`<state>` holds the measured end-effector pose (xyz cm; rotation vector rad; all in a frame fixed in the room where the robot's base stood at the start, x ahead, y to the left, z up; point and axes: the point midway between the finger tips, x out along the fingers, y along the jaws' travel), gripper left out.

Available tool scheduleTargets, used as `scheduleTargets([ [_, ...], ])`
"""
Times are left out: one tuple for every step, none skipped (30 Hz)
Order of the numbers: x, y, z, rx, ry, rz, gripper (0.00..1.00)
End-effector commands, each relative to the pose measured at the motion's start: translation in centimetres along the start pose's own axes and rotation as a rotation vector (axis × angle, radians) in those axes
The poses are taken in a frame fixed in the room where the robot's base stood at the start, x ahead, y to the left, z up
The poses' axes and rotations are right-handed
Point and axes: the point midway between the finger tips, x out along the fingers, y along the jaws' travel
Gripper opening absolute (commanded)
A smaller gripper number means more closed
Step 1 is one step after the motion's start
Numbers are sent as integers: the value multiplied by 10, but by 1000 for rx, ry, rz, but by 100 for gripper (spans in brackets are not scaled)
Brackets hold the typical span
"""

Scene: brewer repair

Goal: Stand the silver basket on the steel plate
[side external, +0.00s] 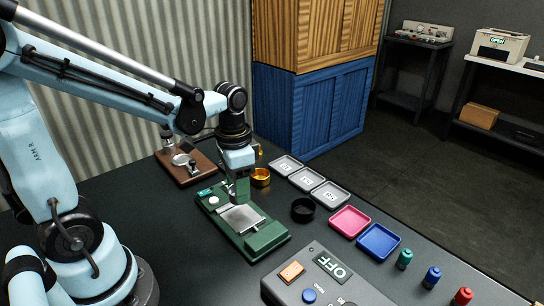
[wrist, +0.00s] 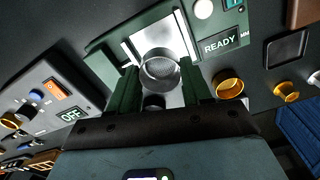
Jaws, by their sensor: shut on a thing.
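The silver basket (wrist: 160,72) is a round metal cup with a mesh floor, seen between my fingers in the wrist view. My gripper (wrist: 158,80) is shut on it. The bright steel plate (wrist: 170,36) lies behind the basket in that view, set in a green device with a READY display. In the side view my gripper (side external: 238,198) points down at the back part of the steel plate (side external: 242,218). I cannot make out the basket there, and I cannot tell whether it touches the plate.
A gold cup (side external: 260,178) stands just behind the green device (side external: 262,240). A black ring (side external: 303,210), grey trays (side external: 308,180), a pink tray (side external: 349,221) and a blue tray (side external: 379,241) lie to the right. A control box (side external: 320,280) marked OFF stands in front.

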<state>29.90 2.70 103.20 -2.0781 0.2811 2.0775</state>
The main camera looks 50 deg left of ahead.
Motion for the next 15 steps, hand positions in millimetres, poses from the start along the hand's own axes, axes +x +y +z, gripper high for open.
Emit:
scheduleTargets([
  [3, -1, 1, -1, 0, 0, 19],
  [4, -1, 2, 0, 0, 0, 19],
  [7, -1, 1, 0, 0, 0, 19],
  [10, -1, 1, 0, 0, 0, 19],
  [12, -1, 1, 0, 0, 0, 19],
  [16, -1, 1, 0, 0, 0, 19],
  [18, -1, 1, 0, 0, 0, 19],
  [21, -1, 1, 0, 0, 0, 19],
  [24, -1, 1, 0, 0, 0, 19],
  [27, -1, 1, 0, 0, 0, 19],
  [29, -1, 1, 0, 0, 0, 19],
  [32, -1, 1, 0, 0, 0, 19],
  [34, -1, 1, 0, 0, 0, 19],
  [36, -1, 1, 0, 0, 0, 19],
  [38, -1, 1, 0, 0, 0, 19],
])
